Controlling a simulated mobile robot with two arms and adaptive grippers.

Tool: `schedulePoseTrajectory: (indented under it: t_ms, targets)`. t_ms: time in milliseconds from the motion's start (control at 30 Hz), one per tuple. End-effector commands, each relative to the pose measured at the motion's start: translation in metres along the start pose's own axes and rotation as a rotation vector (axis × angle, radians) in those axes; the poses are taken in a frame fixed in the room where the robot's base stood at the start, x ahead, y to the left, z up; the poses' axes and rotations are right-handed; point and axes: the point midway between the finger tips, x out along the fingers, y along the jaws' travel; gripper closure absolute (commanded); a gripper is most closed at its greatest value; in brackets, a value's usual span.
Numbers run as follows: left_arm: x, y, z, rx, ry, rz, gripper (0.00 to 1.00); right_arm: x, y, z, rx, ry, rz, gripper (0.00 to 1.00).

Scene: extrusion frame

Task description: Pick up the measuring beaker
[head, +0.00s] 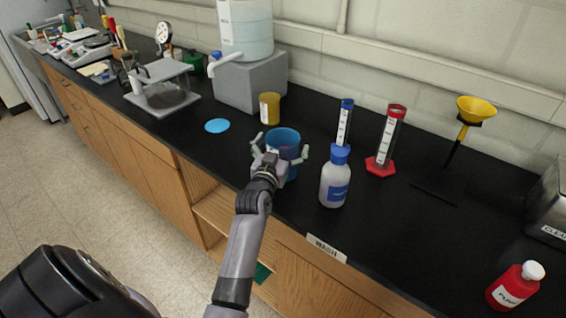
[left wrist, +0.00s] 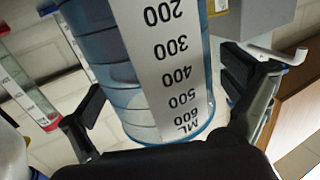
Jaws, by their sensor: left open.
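The measuring beaker (head: 284,140) is a translucent blue cup on the black counter, near its front edge. Its lower part is hidden behind my left gripper (head: 280,149). The gripper is open, with one finger on each side of the beaker. In the left wrist view the beaker (left wrist: 100,50) appears upside down, with a white scale strip marked 200 to 600 ML. It lies between the spread fingers of the left gripper (left wrist: 165,92), with gaps showing beside both finger pads. My right gripper is not in view.
A white bottle with a blue cap (head: 335,180) stands close to the right of the beaker. Behind are a yellow jar (head: 270,108) and two cylinders, blue-topped (head: 345,122) and red-based (head: 387,145). A blue disc (head: 217,126) lies left.

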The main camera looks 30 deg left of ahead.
Motion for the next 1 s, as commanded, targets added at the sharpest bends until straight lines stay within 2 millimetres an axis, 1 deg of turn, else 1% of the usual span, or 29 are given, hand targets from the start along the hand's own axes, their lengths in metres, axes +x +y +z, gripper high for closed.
schedulePoseTrajectory:
  t_ms: [200,533,1000]
  targets:
    - [0.0003,-0.0001,-0.0005,0.000,-0.001,0.000,0.04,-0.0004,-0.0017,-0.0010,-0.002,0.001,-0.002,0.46]
    - [0.0001,0.0001,-0.0003,0.000,-0.001,0.000,0.26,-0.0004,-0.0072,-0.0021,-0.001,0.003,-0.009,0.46]
    - [0.0000,0.0001,-0.0004,0.000,0.000,0.000,0.57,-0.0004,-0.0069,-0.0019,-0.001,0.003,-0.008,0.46]
